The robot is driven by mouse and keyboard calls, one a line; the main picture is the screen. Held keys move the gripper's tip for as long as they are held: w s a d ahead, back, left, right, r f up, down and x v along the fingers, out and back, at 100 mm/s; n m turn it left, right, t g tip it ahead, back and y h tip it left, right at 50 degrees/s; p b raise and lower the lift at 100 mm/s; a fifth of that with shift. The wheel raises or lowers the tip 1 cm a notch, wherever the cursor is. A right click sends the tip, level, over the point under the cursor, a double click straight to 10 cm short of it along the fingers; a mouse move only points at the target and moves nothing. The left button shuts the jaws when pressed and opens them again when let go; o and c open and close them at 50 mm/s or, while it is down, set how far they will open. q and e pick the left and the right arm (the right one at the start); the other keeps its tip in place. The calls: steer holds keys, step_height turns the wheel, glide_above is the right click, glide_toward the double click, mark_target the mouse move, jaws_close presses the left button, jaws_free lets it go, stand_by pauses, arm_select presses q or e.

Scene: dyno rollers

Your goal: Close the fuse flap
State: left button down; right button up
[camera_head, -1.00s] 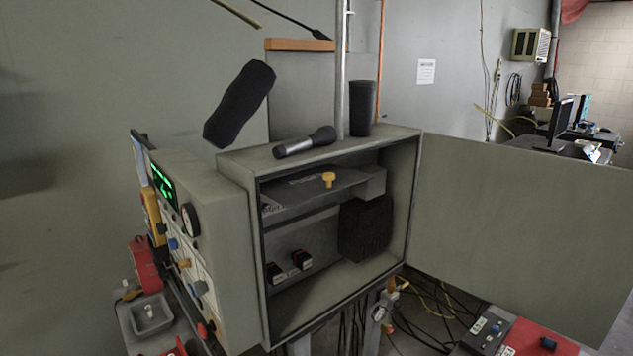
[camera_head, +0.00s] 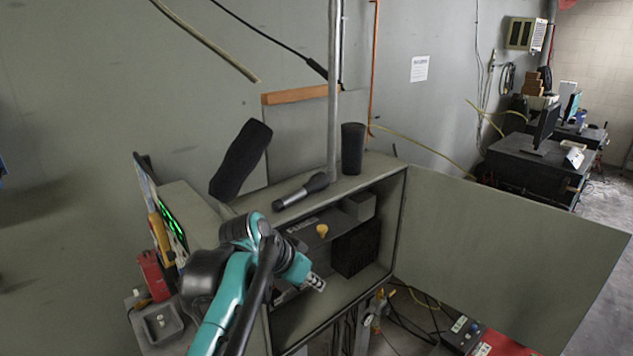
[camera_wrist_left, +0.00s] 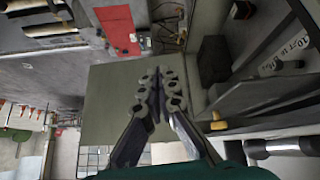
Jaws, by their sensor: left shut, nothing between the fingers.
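The fuse flap (camera_head: 305,228) is a dark plate inside the open grey cabinet, with a yellow knob (camera_head: 322,230) at its front edge. It stands out over the lower compartment, so it looks open. In the left wrist view the yellow knob (camera_wrist_left: 218,125) is right of the fingers. My left gripper (camera_head: 317,283) is in front of the cabinet opening, below the knob and apart from it. In the left wrist view the gripper (camera_wrist_left: 157,75) has its fingers together with nothing between them. My arm hides the fuses and part of the lower compartment. My right gripper is not in view.
The cabinet door (camera_head: 500,250) stands wide open on the right. A dark block (camera_head: 356,250) sits inside the cabinet. A microphone-like tool (camera_head: 300,190) and a black cylinder (camera_head: 352,148) are on top. A metal pole (camera_head: 334,90) rises behind. Cables hang below.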

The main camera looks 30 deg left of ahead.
arm_select(q)
steer(key=w+a+r+m+t+h+p, duration=0.1)
steer(key=w+a+r+p, duration=0.3)
steer(key=r, duration=0.5)
steer(key=w+a+r+m+p, duration=0.1)
steer(key=w+a+r+p, duration=0.1)
steer(key=a+r+p, duration=0.5)
glide_above(317, 239)
step_height(317, 239, down, 5)
step_height(317, 239, down, 2)
steer(key=shift+w+f, duration=0.1)
steer(key=shift+f, duration=0.8)
steer(key=shift+f, duration=0.1)
